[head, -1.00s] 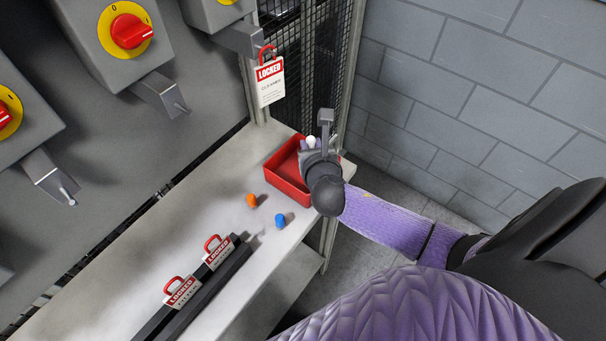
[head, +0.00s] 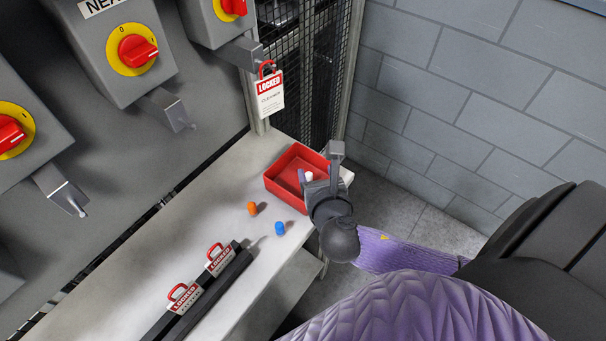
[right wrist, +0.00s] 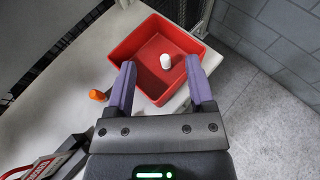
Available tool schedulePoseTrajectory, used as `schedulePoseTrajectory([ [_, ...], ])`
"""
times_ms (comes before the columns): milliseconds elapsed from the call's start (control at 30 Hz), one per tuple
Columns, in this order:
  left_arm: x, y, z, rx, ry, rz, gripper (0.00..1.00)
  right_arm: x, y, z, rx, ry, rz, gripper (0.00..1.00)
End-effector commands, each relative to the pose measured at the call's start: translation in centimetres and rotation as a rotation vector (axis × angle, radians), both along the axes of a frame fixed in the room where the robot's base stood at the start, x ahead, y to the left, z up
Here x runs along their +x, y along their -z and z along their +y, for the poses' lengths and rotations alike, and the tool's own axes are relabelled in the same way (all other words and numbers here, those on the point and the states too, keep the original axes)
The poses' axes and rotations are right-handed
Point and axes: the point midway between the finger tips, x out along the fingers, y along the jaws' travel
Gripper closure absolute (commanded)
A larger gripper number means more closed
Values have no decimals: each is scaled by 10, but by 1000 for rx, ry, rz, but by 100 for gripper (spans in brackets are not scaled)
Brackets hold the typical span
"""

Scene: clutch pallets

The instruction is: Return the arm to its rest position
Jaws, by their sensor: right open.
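My right gripper (head: 310,184) is at the near right edge of the red tray (head: 268,181) in the head view, its wrist dark and round. In the right wrist view its two purple fingers (right wrist: 160,80) are spread apart with nothing between them. Beyond the fingertips a white peg (right wrist: 166,61) is inside the red tray (right wrist: 125,47), apart from the fingers. The white peg also shows in the head view (head: 309,176), partly behind the gripper. My left gripper is not in view.
An orange peg (head: 252,209) and a blue peg (head: 280,228) stand on the bench (head: 215,190). Red-and-white lock tags (head: 220,259) sit in a dark rack. Grey switch boxes (head: 100,50) and a hanging tag (head: 269,95) are behind. A block wall (head: 450,100) stands at right.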

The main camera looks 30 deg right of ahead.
Motion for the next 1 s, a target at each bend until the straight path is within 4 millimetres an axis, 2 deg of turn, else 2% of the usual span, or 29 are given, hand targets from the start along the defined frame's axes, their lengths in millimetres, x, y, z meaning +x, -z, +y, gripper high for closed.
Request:
schedulePoseTrajectory([
  [100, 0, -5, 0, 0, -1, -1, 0, -15, -7, 6, -1, 0, 0, 31],
  [200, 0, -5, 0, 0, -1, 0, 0, -20, -9, 7, 0, 0, 0, 31],
  [600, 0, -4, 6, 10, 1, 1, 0, -21, -8, 8, 28, 17, -1, 31],
  [667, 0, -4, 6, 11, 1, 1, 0, -27, -5, 9, 165, 100, -8, 31],
  [733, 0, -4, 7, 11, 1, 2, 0, -40, 1, 11, 459, 294, -24, 31],
  [800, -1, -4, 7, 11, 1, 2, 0, -59, 8, 16, 790, 549, -43, 31],
  [900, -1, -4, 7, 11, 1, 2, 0, -83, 15, 26, 1177, 907, -77, 31],
  [1000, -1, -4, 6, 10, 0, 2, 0, -105, 19, 38, 1457, 1235, -112, 31],
])
